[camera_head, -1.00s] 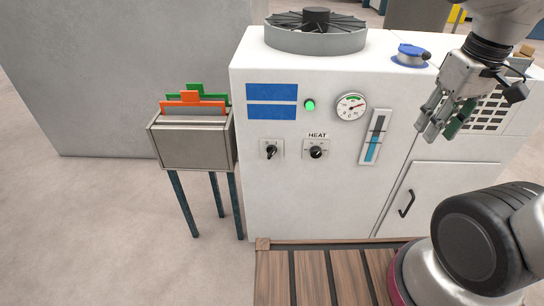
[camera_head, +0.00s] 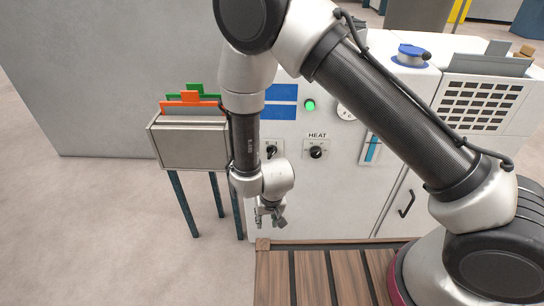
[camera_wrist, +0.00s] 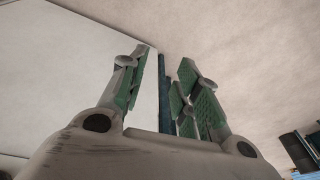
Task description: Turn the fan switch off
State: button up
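A small plate with a black turning switch (camera_head: 271,150) sits on the white machine front, left of the HEAT knob (camera_head: 316,152). I read no label on it; it is likely the fan switch. My arm passes just left of it and its exact angle is hard to tell. My gripper (camera_head: 270,215) hangs below the switch, in front of the lower cabinet, apart from it. In the wrist view my gripper (camera_wrist: 164,60) has its green-padded fingers spread with nothing between them. The fan on top of the cabinet is hidden behind my arm.
A grey folder bin (camera_head: 185,145) on dark legs stands left of the machine. A green lamp (camera_head: 310,105), a mostly hidden gauge (camera_head: 345,113) and a blue level strip (camera_head: 371,150) are on the front. A wooden slatted platform (camera_head: 320,280) lies below.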

jog(key=w+f+m+t, duration=0.2)
jog(key=w+f+t, duration=0.1)
jog(key=f+t, duration=0.3)
jog(key=m+t+h, duration=0.2)
jog(key=m+t, duration=0.4)
jog(key=t, duration=0.4)
send_near(272, 155)
jog(key=w, duration=0.9)
jog(key=shift+w+d, duration=0.2)
jog(key=shift+w, duration=0.1)
grip_shut()
